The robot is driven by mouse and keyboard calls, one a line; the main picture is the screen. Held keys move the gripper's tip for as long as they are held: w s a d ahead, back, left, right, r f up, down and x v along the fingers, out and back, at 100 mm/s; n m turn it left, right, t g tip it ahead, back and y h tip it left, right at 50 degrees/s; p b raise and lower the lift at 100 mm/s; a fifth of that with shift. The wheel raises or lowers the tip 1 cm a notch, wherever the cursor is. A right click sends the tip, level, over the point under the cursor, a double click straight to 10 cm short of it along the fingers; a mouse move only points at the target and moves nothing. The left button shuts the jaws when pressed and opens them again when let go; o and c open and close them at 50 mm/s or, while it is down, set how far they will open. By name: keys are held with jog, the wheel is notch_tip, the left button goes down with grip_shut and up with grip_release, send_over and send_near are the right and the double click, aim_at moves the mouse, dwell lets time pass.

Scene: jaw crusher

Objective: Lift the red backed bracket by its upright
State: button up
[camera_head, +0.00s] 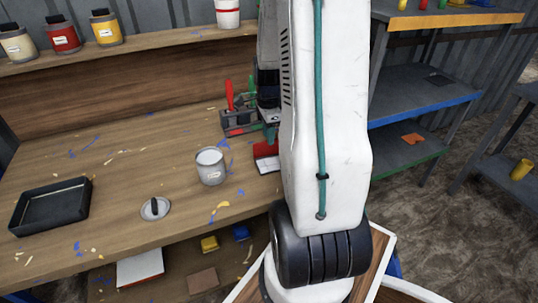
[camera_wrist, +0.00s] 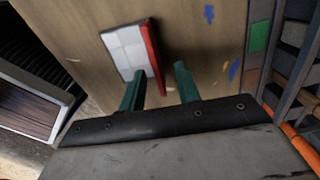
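The red backed bracket has a white tiled-looking plate and a red upright along one edge. In the wrist view its red upright (camera_wrist: 152,55) runs through the gap between the two green fingers of my gripper (camera_wrist: 159,70), with the white plate on the left finger's side. The fingers are apart, and bare space shows between the upright and the right finger. I cannot tell how deep the upright sits between them. In the head view the bracket (camera_head: 266,160) lies on the workbench (camera_head: 120,160), partly hidden behind my arm.
A tool holder (camera_head: 238,122) with a red handle stands just behind the bracket. A grey can (camera_head: 210,166), a round lid (camera_head: 155,208) and a black tray (camera_head: 50,206) stand to the left. Paint scraps litter the bench. Shelves (camera_head: 420,100) stand at the right.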

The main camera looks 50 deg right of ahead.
aim_at(268, 155)
jog(key=f, duration=0.5)
jog(key=shift+a+f, duration=0.3)
jog(key=shift+a, duration=0.05)
grip_shut()
